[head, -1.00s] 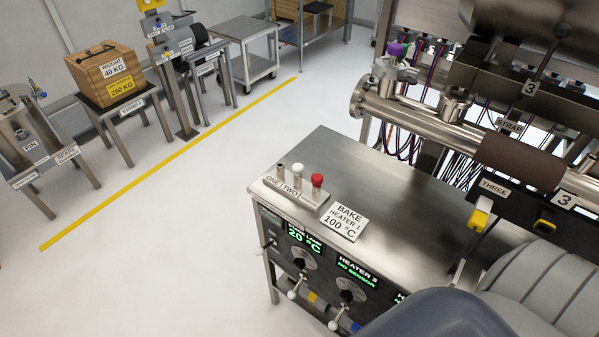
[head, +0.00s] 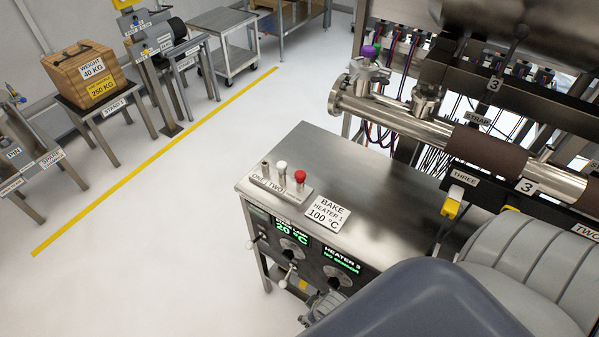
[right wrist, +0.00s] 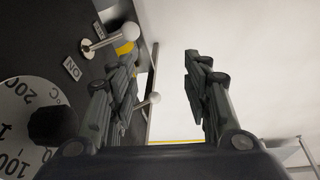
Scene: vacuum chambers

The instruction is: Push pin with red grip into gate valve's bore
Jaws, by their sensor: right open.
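The pin with the red grip (head: 299,177) stands upright in a small metal holder (head: 280,190) on the steel cabinet top. I cannot tell for sure which fitting is the gate valve; a fitting with a purple knob (head: 369,53) sits on the steel pipe behind the cabinet, and no bore is clear. My right gripper (right wrist: 158,75) is open and empty in front of the cabinet's control panel. It shows partly in the head view (head: 322,304), low and apart from the pin. My left gripper is not in view.
The cabinet (head: 345,160) carries a "BAKE HEATER 1 100 °C" card (head: 325,213). Its front has dials and white-knobbed levers (right wrist: 130,31) close to my right gripper. Stands, a wooden weight (head: 88,75) and a trolley (head: 225,45) line the left wall. The floor between is clear.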

